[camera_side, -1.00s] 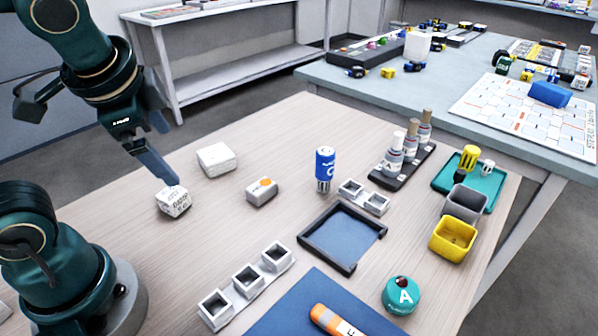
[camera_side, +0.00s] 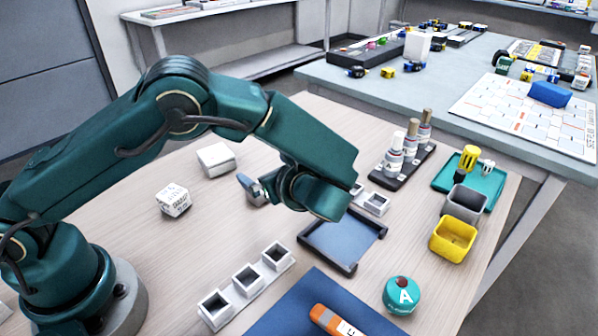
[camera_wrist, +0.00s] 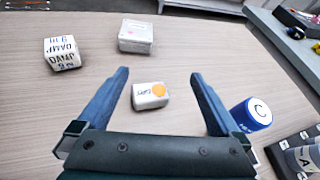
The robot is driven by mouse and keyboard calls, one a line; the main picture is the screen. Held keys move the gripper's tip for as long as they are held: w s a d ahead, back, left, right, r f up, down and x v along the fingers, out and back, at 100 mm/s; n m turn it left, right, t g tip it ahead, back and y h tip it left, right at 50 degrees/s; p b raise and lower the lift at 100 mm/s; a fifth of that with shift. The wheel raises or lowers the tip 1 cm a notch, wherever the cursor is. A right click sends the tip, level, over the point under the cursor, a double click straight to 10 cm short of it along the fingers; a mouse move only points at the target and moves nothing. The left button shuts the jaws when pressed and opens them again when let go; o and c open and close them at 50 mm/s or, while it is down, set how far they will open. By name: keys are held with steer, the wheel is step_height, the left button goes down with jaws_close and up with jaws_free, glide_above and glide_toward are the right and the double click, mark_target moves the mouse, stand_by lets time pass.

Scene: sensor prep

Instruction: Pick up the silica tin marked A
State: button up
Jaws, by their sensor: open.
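A round green tin marked A (camera_side: 402,295), with a dark red spot on top, stands at the table's front right in the side view; I take it as the silica tin. It is not in the wrist view. In the side view my arm hides most of the gripper; a fingertip (camera_side: 250,187) shows left of the dark tray, well apart from the tin.
A blue cylinder marked C (camera_wrist: 252,113) is right of my gripper. A lettered white block (camera_side: 173,199) and white box (camera_side: 216,159) are left. Between arm and tin lie the dark-rimmed tray (camera_side: 345,267) and a blue mat (camera_side: 275,322). A yellow bin (camera_side: 452,238) stands behind the tin.

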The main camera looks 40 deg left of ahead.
steer(key=f, duration=0.1)
steer(key=d+f+m, duration=0.1)
steer(key=s+f, duration=0.1)
steer(key=shift+d+f+t, duration=0.2)
steer(key=shift+f+t, duration=0.05)
steer(key=shift+t, duration=0.05)
steer(key=shift+s+f+m, duration=0.1)
steer(key=shift+f+m, duration=0.3)
steer(key=shift+f, duration=0.1)
steer(key=shift+x, duration=2.3)
steer(key=shift+r, duration=0.1)
steer(key=c, duration=1.2)
steer(key=shift+o, duration=0.2)
steer(key=shift+r, duration=0.15)
